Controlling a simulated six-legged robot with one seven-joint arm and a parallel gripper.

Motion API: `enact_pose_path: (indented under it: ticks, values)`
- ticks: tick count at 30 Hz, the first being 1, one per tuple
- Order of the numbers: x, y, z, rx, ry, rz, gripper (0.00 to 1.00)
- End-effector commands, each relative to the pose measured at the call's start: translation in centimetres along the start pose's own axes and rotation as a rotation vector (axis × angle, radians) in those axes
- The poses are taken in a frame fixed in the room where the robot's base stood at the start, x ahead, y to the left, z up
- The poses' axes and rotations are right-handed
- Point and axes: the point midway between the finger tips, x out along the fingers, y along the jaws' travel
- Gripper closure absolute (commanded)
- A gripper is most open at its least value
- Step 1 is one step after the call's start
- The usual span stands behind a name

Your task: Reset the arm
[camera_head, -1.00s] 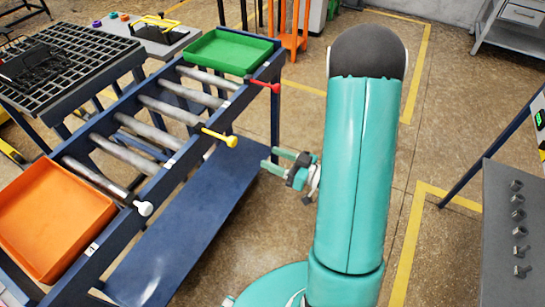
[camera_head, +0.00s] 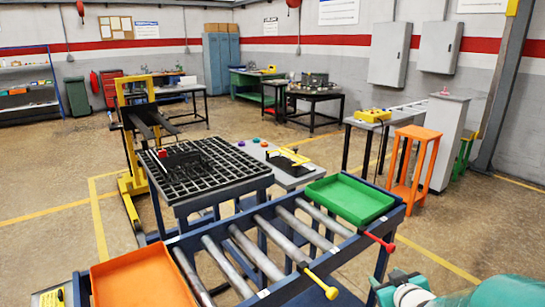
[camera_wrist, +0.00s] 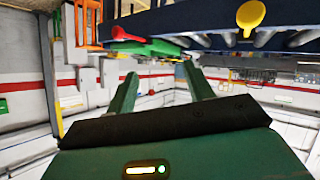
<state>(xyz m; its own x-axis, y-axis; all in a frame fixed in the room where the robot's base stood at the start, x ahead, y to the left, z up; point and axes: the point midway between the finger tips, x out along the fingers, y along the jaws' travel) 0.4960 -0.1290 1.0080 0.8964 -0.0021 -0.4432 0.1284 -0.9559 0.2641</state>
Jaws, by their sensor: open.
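My gripper (camera_wrist: 160,88) shows in the wrist view as two green fingers, spread apart with nothing between them. In the head view, only part of my teal arm shows at the bottom right corner, beside the front right end of the roller table; its fingers are hard to make out there. In the wrist view the room looks upside down, with the table's dark blue frame (camera_wrist: 290,40) along the top, beyond the fingers.
The roller table carries a green tray (camera_head: 350,199) and an orange tray (camera_head: 140,280). A red knob (camera_head: 389,246) and a yellow knob (camera_head: 330,292) stick out near my arm. A black grid table (camera_head: 205,172) stands behind. An orange stool (camera_head: 412,165) is at right.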

Motion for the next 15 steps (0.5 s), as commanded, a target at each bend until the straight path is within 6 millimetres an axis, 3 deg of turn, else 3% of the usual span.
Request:
enact_pose_path:
  ticks: [1,8,15]
  values:
    - [-1.1,0.1,-1.3,0.005,-0.027,0.036,0.48]
    - [-6.8,-0.9,-3.8,0.093,-0.218,0.133,0.48]
    - [-14.8,-5.8,-4.5,0.216,-0.420,0.079,0.48]
